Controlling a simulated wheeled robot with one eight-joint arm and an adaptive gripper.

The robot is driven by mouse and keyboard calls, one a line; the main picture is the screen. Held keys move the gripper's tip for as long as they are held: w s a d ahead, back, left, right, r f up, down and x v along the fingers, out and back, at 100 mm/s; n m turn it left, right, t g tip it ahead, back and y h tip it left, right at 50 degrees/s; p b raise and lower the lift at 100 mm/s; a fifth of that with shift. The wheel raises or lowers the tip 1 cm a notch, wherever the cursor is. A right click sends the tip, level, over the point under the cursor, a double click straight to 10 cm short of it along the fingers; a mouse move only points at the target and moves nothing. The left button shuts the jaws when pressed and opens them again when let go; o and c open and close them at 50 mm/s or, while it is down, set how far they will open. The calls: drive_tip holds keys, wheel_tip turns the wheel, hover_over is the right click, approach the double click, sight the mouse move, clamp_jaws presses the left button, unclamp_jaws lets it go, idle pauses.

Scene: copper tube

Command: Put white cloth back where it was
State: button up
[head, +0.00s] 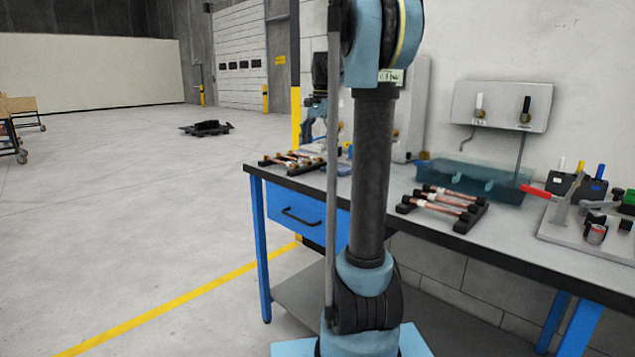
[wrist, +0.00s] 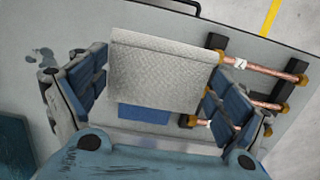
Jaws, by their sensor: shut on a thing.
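The white cloth (wrist: 165,75) shows in the wrist view as a pale, textured, flat piece between the two fingers of my gripper (wrist: 160,92). The gripper is shut on it, with blue finger pads at its left and right sides. The cloth is above the grey bench top. In the head view my arm stands in front of the bench, and I cannot make out the cloth there. A blue patch (wrist: 143,114) shows just below the cloth's lower edge.
Copper tubes (wrist: 265,68) on a black rack lie right of the cloth, close to the right finger. In the head view, more tubes (head: 445,203) on a rack, a teal tray (head: 470,178) and a clamp fixture (head: 590,225) stand on the bench (head: 340,187).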

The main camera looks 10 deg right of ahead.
sight(316, 179)
drive_tip(key=shift+a+f, duration=0.1)
drive_tip(key=shift+f, duration=4.9)
drive_tip(key=o, duration=0.7)
drive_tip(key=shift+f, duration=0.1)
drive_tip(key=shift+o, duration=0.2)
